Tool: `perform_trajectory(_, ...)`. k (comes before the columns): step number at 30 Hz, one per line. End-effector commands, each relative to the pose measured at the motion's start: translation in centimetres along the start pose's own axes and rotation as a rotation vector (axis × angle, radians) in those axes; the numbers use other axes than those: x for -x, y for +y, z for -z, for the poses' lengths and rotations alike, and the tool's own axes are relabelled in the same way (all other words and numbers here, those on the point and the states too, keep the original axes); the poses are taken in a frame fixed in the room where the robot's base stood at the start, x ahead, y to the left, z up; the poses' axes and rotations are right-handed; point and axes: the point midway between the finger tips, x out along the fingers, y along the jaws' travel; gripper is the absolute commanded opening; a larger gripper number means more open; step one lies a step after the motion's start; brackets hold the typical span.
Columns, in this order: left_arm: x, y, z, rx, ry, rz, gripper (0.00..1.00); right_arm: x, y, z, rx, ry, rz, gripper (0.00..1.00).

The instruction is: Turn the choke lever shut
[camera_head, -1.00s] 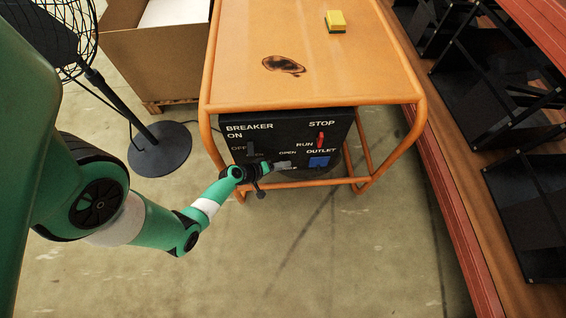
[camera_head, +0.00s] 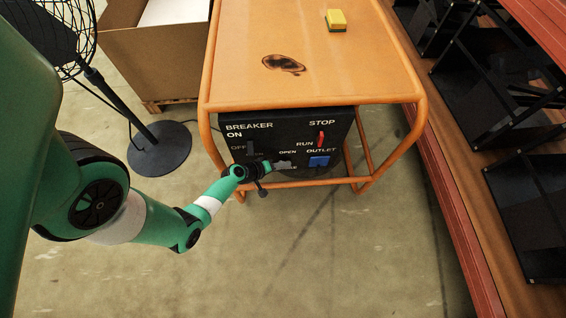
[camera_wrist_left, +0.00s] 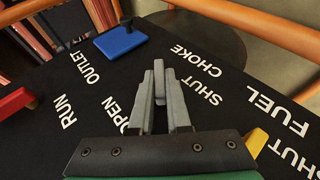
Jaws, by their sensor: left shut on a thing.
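The black control panel (camera_head: 325,130) is on the front of the orange-framed generator. My left gripper (camera_head: 283,164) reaches it from the left, at the lower middle of the panel, and hides most of the choke area in the head view. In the left wrist view my left gripper's grey fingers (camera_wrist_left: 160,100) are closed around a slim grey choke lever (camera_wrist_left: 159,80), which shows only in part between the fingertips. It lies between the OPEN label and the SHUT and CHOKE labels. The lever's exact angle is hard to tell. My right gripper is not in view.
A red switch (camera_head: 320,139) and a blue outlet cover (camera_head: 319,162) are right of the gripper. A yellow part (camera_wrist_left: 257,142) is near FUEL. The orange frame rail (camera_head: 310,182) runs below the panel. A fan stand (camera_head: 160,148) is at left, a shelf (camera_head: 470,200) at right.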

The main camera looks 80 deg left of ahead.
Motion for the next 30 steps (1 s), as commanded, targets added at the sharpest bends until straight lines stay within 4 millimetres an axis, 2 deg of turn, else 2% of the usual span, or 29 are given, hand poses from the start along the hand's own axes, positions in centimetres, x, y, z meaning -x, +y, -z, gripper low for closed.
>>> perform_trajectory(9, 0.0, -0.42, -0.13, 0.041, -0.003, -0.091, 0.0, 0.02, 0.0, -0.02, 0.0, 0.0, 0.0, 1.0)
perform_trajectory(19, 0.03, -0.38, -0.04, 0.044, 0.001, -0.102, 0.0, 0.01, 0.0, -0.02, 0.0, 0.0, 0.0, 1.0)
perform_trajectory(20, 0.03, -0.37, -0.04, 0.044, 0.001, -0.102, 0.18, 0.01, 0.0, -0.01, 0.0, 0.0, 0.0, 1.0)
perform_trajectory(24, 0.03, -0.35, -0.03, 0.043, 0.001, -0.102, 0.44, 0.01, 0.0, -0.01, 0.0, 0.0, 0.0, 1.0)
perform_trajectory(30, 0.03, -0.32, -0.02, 0.043, 0.001, -0.103, 0.45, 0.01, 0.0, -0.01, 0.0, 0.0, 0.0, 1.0)
